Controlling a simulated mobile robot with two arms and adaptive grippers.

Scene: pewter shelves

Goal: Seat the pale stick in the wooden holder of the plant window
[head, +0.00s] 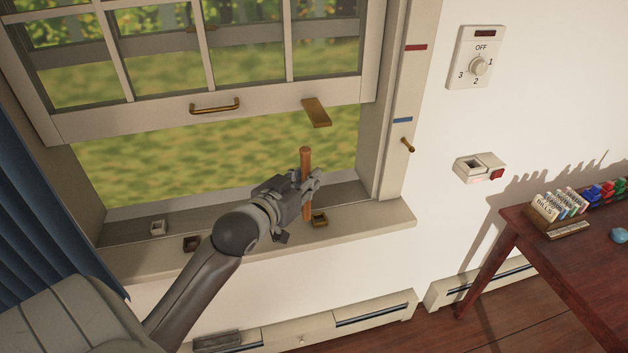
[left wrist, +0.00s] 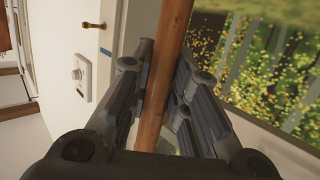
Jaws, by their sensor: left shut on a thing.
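My left gripper (head: 308,186) is shut around the middle of an orange-brown wooden stick (head: 305,158), which stands nearly upright over the window sill; no paler stick shows. The stick also crosses the left wrist view (left wrist: 173,45) between the fingers (left wrist: 157,105). Its lower end is close to the left of a small square brownish-gold holder (head: 320,221) on the sill. I cannot tell whether it touches the holder or the sill. A dark brown holder (head: 190,244) and a white holder (head: 157,228) sit further left. My right gripper is not in view.
The raised sash (head: 160,122) has a brass handle (head: 214,107) and a wooden tab (head: 317,112) above the stick. A peg (head: 408,146) juts from the frame at right. A dark red table (head: 520,222) stands right; a blue curtain (head: 40,200) hangs left.

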